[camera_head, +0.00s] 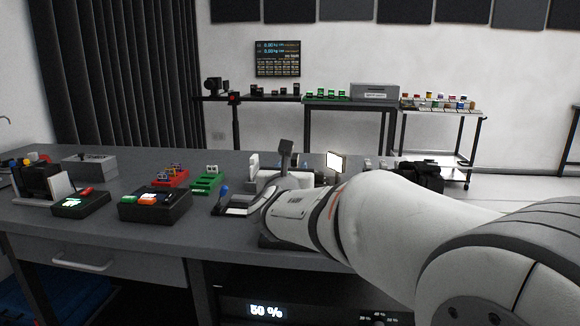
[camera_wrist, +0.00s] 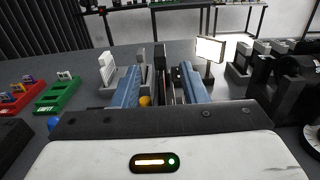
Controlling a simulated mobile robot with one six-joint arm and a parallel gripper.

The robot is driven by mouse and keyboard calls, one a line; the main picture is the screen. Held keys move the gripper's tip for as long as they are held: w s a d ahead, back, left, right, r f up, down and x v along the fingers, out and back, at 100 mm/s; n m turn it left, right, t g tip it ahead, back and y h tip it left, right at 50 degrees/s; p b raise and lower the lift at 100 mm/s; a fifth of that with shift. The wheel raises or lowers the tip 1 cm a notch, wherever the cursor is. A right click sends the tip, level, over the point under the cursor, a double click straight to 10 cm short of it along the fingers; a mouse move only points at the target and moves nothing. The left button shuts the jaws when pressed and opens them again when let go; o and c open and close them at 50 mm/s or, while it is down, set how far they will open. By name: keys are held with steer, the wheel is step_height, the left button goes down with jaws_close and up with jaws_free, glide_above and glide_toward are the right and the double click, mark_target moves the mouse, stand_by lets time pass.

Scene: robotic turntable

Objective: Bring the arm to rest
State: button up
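My arm (camera_head: 400,235) reaches from the lower right over the grey table (camera_head: 120,240). In the head view its white links hide most of my gripper. In the wrist view my gripper (camera_wrist: 160,82) shows two blue fingers standing well apart, pointing away over the table. No held object can be made out. Dark upright parts and a small yellow thing show between and beyond the fingers; I cannot tell how near they are.
A small lit screen (camera_head: 337,163) stands just beyond the gripper, also in the wrist view (camera_wrist: 210,50). A red tray (camera_head: 171,177) and a green tray (camera_head: 207,182) lie left, near a black box (camera_head: 155,205). Black equipment (camera_head: 420,177) stands right. Bare tabletop lies at front left.

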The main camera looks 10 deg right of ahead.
steer(key=shift+d, duration=0.1)
steer(key=s+d+r+m+g+h+p, duration=0.2)
steer(key=s+d+m+g+p, duration=0.75)
steer(key=s+m+p, duration=0.6)
steer(key=s+a+m+g+y+p, duration=0.2)
steer(key=s+a+m+y+p, duration=0.2)
steer(key=s+m, duration=0.3)
steer(key=s+a+r+m+g+y+p, duration=0.1)
steer(key=s+a+m+g+y+p, duration=0.2)
steer(key=s+m+p, duration=0.4)
steer(key=s+a+m, duration=0.1)
steer(key=m, duration=0.1)
steer(key=shift+r+m+y, duration=0.25)
steer(key=shift+m+y, duration=0.1)
steer(key=shift+y, duration=0.05)
